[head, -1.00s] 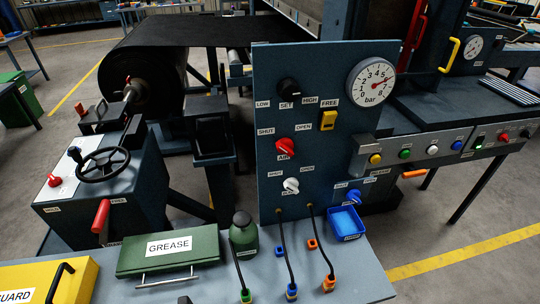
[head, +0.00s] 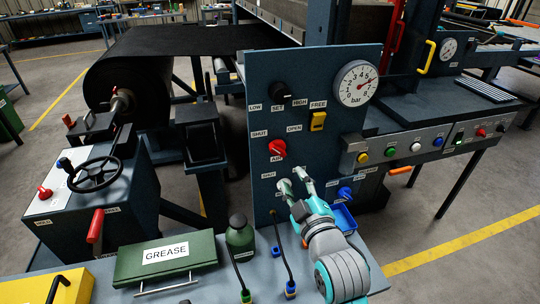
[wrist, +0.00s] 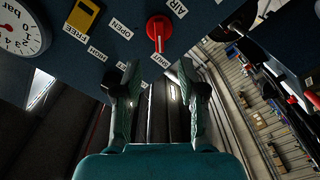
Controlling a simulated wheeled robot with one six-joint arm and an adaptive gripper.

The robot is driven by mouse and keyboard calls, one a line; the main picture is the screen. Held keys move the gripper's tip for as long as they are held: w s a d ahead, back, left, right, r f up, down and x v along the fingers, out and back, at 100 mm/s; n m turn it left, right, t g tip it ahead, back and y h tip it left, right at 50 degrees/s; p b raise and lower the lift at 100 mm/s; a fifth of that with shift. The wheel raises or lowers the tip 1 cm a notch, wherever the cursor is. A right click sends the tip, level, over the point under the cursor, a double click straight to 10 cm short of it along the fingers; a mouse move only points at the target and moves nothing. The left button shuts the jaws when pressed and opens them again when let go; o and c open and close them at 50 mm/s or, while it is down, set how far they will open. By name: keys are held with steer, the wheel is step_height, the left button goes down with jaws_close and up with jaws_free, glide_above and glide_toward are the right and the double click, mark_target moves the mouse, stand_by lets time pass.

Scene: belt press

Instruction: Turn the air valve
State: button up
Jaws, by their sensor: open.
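The air valve is a red knob (head: 277,148) on the blue upright panel, with SHUT and OPEN labels above it and an AIR label below. In the wrist view the red knob (wrist: 158,28) sits ahead of the fingertips, its pointer towards the SHUT label. My gripper (head: 292,180) is open and empty, just below the red knob in the head view. Its two fingers (wrist: 160,75) stand apart on either side of the knob's line, with no contact visible.
Around the valve are a yellow switch (head: 318,121), a black knob (head: 281,92), a pressure gauge (head: 356,84) and a blue knob (head: 345,193). Cables with coloured plugs stand on the bench, beside a green bottle (head: 239,234) and a green grease box (head: 166,257).

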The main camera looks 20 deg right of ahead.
mark_target(279, 153)
steer(key=w, duration=1.1)
steer(key=shift+a+r, duration=0.1)
steer(key=shift+r, duration=0.1)
jaws_close()
